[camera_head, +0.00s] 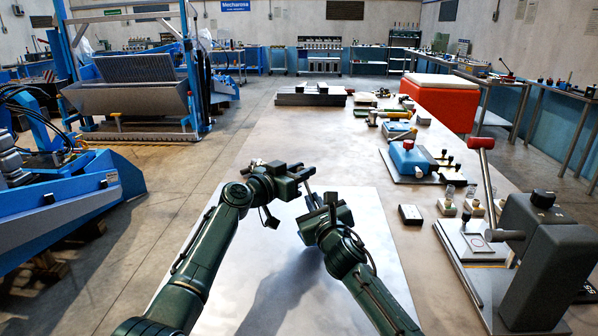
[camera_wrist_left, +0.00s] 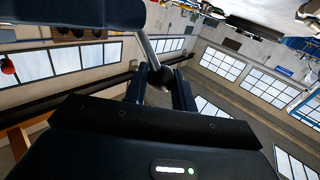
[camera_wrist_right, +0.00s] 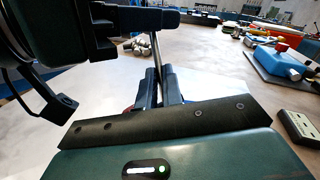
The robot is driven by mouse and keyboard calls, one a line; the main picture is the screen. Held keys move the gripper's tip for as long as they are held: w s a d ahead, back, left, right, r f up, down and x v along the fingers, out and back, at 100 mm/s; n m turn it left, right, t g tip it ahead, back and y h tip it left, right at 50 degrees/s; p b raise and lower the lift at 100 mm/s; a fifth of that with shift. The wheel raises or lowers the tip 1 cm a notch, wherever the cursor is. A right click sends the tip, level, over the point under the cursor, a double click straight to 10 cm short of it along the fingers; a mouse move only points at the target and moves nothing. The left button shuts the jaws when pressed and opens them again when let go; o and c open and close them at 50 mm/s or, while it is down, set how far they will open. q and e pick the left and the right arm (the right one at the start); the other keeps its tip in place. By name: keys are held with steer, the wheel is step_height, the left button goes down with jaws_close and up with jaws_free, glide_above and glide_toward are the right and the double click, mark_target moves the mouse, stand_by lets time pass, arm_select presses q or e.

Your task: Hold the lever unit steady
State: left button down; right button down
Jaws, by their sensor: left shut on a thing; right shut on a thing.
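A lever unit shows as a thin metal rod with a dark ball knob in the left wrist view (camera_wrist_left: 147,46). My left gripper (camera_head: 305,173) is shut, with the ball between its fingers. My right gripper (camera_head: 321,201) is shut on the rod farther along, and the rod also shows in the right wrist view (camera_wrist_right: 155,54), running between the two grippers. Both grippers are close together above the bare metal sheet (camera_head: 375,250). The fingers and wrists hide much of the unit, so I cannot see its other end clearly.
At right on the bench stands a grey press with a red-knobbed lever (camera_head: 481,143). A small black box (camera_head: 410,214), a blue device (camera_head: 408,160) and several small parts line the right side. A red bin (camera_head: 440,105) stands farther back. The sheet around my grippers is clear.

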arm_select(q)
steer(key=shift+w+d, duration=0.1)
steer(key=shift+w, duration=0.05)
steer(key=shift+w+g, duration=0.2)
steer(key=shift+g, duration=0.1)
stand_by(0.4)
steer(key=shift+w+d, duration=0.1)
steer(key=shift+d, duration=0.15)
stand_by(0.3)
steer(key=c, duration=1.2)
jaws_free()
steer(key=v, duration=1.2)
steer(key=shift+a+r, duration=0.1)
steer(key=shift+r, duration=0.05)
